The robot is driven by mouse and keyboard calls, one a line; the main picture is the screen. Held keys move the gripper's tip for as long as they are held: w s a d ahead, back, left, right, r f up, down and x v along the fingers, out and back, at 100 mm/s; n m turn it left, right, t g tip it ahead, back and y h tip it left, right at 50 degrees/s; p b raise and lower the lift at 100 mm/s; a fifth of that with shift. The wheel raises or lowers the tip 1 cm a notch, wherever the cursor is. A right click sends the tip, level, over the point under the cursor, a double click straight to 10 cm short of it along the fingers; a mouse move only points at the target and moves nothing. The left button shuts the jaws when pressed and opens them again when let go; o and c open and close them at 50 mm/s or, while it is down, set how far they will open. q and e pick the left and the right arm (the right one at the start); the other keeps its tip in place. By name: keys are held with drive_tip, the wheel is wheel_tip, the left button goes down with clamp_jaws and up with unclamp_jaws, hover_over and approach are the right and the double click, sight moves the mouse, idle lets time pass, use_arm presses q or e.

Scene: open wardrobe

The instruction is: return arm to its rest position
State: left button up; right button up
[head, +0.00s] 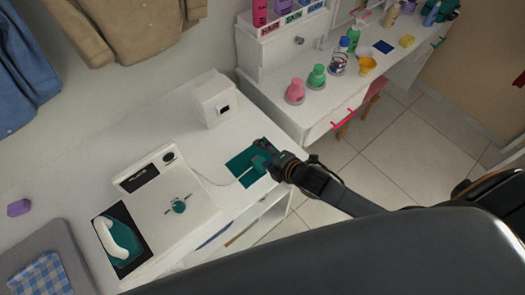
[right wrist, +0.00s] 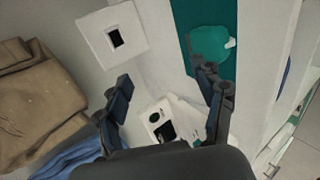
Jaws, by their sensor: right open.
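My right gripper (head: 262,160) is over the teal mat (head: 240,178) on the white counter, with its arm coming in from the lower right. In the right wrist view the two dark fingers (right wrist: 168,92) are spread apart with nothing held between them. A rounded teal object (right wrist: 213,42) lies on the mat, partly behind the right-hand finger. Whether that finger touches it I cannot tell. My left gripper is in neither view.
A white box (head: 213,102) and a larger white unit with a teal knob (head: 158,193) stand on the counter. Bottles, including a pink one (head: 295,90), stand on the white desk. Clothes (head: 115,25) hang behind. Tiled floor (head: 400,140) is open at right.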

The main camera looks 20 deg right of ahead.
drive_tip(key=shift+s+d+r, duration=0.1)
drive_tip(key=shift+s+r, duration=0.1)
drive_tip(key=shift+r, duration=0.25)
